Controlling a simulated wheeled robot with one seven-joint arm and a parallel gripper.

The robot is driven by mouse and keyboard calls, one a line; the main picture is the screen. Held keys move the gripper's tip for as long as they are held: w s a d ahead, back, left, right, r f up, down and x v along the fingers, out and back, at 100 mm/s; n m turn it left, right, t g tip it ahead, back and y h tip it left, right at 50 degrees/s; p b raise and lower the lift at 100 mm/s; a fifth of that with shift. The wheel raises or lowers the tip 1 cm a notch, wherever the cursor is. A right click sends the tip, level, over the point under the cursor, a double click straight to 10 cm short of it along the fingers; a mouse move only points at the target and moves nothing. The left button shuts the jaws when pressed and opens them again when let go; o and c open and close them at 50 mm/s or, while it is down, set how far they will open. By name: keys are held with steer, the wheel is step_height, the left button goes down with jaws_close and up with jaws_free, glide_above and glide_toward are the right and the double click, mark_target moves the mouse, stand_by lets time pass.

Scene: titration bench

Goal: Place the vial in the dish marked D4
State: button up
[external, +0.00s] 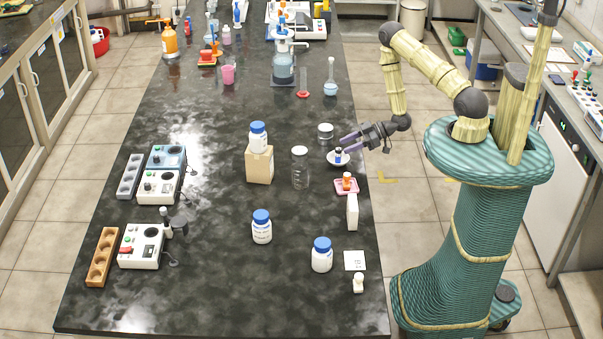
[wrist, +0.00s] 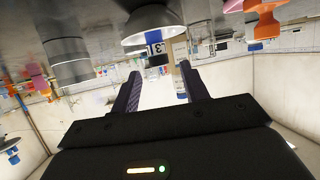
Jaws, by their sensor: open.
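A small vial with a dark blue top (external: 338,155) stands in a white round dish (external: 330,160) near the right edge of the black bench. In the wrist view, which is upside down, the white dish (wrist: 141,32) and the vial (wrist: 155,43) lie just ahead of my gripper (wrist: 159,72); the vial's label is only partly legible. My gripper (external: 355,143) is open and empty, beside the dish. An orange-topped vial (external: 347,178) stands on a pink dish (external: 339,188) nearer the front. I cannot read a D4 mark on either dish.
A lidded jar (external: 325,134) and a clear jar (external: 300,168) stand left of my gripper. A white box (external: 352,212), a card (external: 355,260) and white bottles (external: 322,255) are toward the front.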

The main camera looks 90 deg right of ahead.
steer(key=v, duration=0.9)
steer(key=shift+s, duration=0.2)
steer(key=shift+r, duration=0.1)
